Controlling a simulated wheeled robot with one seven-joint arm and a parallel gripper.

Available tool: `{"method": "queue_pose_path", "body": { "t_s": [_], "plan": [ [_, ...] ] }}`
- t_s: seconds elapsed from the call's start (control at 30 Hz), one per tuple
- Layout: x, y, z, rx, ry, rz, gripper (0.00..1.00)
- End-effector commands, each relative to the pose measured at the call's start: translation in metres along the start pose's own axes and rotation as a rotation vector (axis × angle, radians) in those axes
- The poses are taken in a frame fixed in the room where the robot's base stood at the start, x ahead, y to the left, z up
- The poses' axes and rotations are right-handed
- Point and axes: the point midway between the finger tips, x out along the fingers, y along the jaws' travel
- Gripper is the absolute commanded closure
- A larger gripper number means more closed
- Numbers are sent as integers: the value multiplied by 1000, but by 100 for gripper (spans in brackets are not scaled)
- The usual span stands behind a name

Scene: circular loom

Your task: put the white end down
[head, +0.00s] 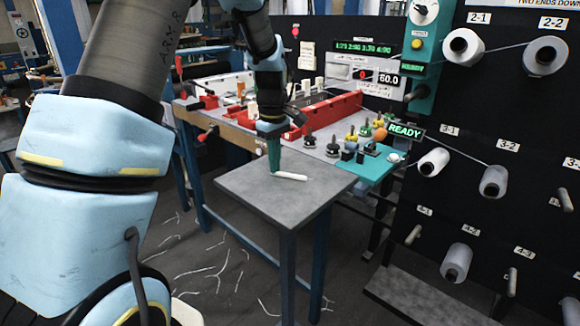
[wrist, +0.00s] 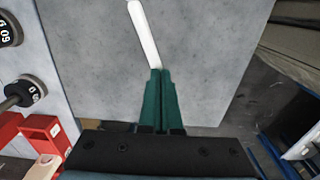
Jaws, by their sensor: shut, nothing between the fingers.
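The white end (head: 291,176) is a short white strip lying on the grey top of a small table (head: 250,193). In the wrist view the white end (wrist: 144,35) runs up and slightly left from my fingertips. My gripper (head: 274,168) points down at the table top, right at the left end of the strip. In the wrist view my gripper's green fingers (wrist: 161,75) are together, with their tips touching or very close to the strip's near end. I cannot tell whether they touch it.
Behind stands a workbench with red blocks (head: 330,113) and several weighted pegs (head: 333,146). A teal plate (head: 372,169) adjoins the table's right side. A black rack with white spools (head: 433,162) rises at right. The front of the table top is clear.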

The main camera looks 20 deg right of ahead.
Motion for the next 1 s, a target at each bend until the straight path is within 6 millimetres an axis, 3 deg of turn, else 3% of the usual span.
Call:
{"method": "queue_pose_path", "body": {
  "t_s": [0.03,0.33,0.53,0.7,0.87,1.0],
  "plan": [
    [9,-7,-7,-7,2,-15,100],
    [9,-7,-7,-8,3,-15,100],
    [-7,-6,-6,-8,2,-15,100],
    [-8,-5,-8,-7,2,-13,100],
    [-6,-6,-28,-11,6,-11,100],
    [-5,-6,-58,-11,6,-10,100]
  ]
}}
